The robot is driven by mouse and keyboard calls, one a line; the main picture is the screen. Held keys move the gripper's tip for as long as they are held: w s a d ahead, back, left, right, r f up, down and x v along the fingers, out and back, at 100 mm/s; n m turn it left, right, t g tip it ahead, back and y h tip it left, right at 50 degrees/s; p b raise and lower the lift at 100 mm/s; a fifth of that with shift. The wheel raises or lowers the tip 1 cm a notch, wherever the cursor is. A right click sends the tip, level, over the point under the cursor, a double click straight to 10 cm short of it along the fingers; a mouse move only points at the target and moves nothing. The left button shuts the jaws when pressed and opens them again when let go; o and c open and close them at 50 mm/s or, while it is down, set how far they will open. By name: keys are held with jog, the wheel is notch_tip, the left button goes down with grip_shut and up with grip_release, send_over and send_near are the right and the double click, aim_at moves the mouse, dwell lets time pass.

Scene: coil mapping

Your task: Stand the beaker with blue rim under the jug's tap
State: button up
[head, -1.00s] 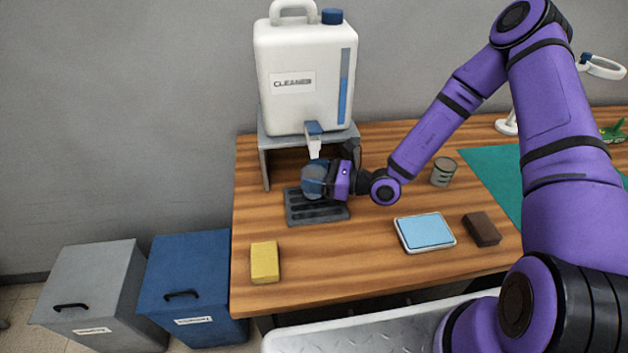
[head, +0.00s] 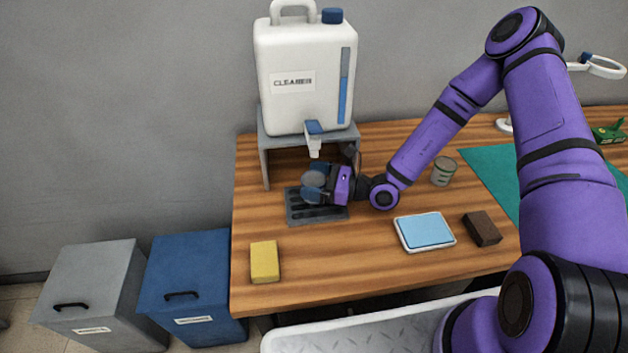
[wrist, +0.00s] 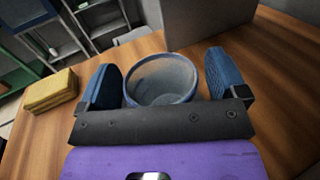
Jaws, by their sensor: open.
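The beaker with the blue rim (wrist: 160,82) is grey inside and stands between my gripper's two blue fingers in the wrist view. A gap shows on each side of it. My gripper (head: 318,184) is open around the beaker; it also shows in the wrist view (wrist: 166,84). In the head view the beaker (head: 314,180) is partly hidden by the fingers. It appears upright over the dark slotted drip tray (head: 298,217), below the jug's tap (head: 314,140). The white jug (head: 300,103), labelled CLEANER, stands on a grey stand (head: 265,162).
A yellow sponge (head: 265,262), a blue-topped tray (head: 425,232), a dark brown block (head: 482,229) and a striped can (head: 443,171) stand on the wooden table. A grey bin (head: 90,290) and a blue bin (head: 190,275) are at the left. The table's front left is mostly clear.

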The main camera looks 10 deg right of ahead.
jog(key=v, duration=1.2)
jog(key=s+d+r+n+g+h, duration=0.1)
jog(key=s+r+n+g+h, duration=0.35)
jog(key=r+n, duration=0.45)
jog(key=s+r+n+g+h, duration=0.4)
jog(key=r+n, duration=0.3)
jog(key=r, duration=0.4)
jog(key=s+d+r+n+t+h, duration=0.3)
jog(key=s+r, duration=0.3)
jog(key=r, duration=0.3)
jog(key=s+d+r+n+t+h, duration=0.3)
jog(key=s+d+r+t+h, duration=0.1)
jog(key=r, duration=0.5)
jog(key=s+d+h, duration=0.1)
jog(key=s+d, duration=0.1)
jog(key=s, duration=0.1)
jog(key=shift+s, duration=0.3)
